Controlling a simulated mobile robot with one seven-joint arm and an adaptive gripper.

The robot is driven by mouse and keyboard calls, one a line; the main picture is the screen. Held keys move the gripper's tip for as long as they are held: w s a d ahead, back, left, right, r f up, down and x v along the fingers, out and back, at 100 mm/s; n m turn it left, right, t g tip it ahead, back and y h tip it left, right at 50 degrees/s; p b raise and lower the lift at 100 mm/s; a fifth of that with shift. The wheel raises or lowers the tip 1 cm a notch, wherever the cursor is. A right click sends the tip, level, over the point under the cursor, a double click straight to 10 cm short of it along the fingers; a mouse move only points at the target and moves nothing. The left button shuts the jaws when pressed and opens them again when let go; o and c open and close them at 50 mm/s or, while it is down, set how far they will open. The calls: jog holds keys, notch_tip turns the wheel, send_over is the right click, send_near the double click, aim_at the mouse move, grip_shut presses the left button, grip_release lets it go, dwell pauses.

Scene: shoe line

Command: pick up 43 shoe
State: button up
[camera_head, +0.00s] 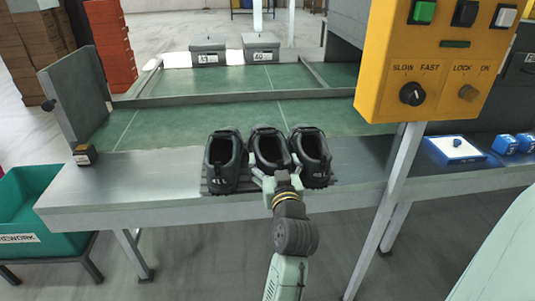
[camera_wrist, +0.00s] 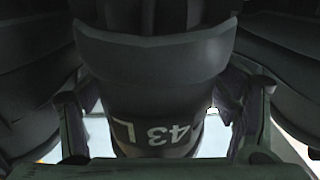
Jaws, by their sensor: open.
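Three dark shoes stand in a row at the front of the bench, heels towards me. The middle shoe (camera_head: 267,150) has my gripper (camera_head: 277,176) at its heel. In the wrist view its heel (camera_wrist: 150,110) carries the label "43 L", upside down, and lies between my two spread fingers. My gripper is open, with one finger on each side of the heel; I cannot tell whether they touch it. The left shoe (camera_head: 222,160) has a small white mark on its heel that I cannot read surely. The right shoe (camera_head: 311,155) stands close beside the middle one.
A yellow control box (camera_head: 440,55) on a post stands at the right. Two grey lidded boxes (camera_head: 207,53) (camera_head: 262,48) with number labels stand at the back. A teal crate (camera_head: 35,215) is at the left. The green belt (camera_head: 170,125) behind the shoes is clear.

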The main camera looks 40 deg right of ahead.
jog(key=shift+c, duration=0.5)
jog(key=c, duration=1.5)
jog(key=shift+r, duration=0.15)
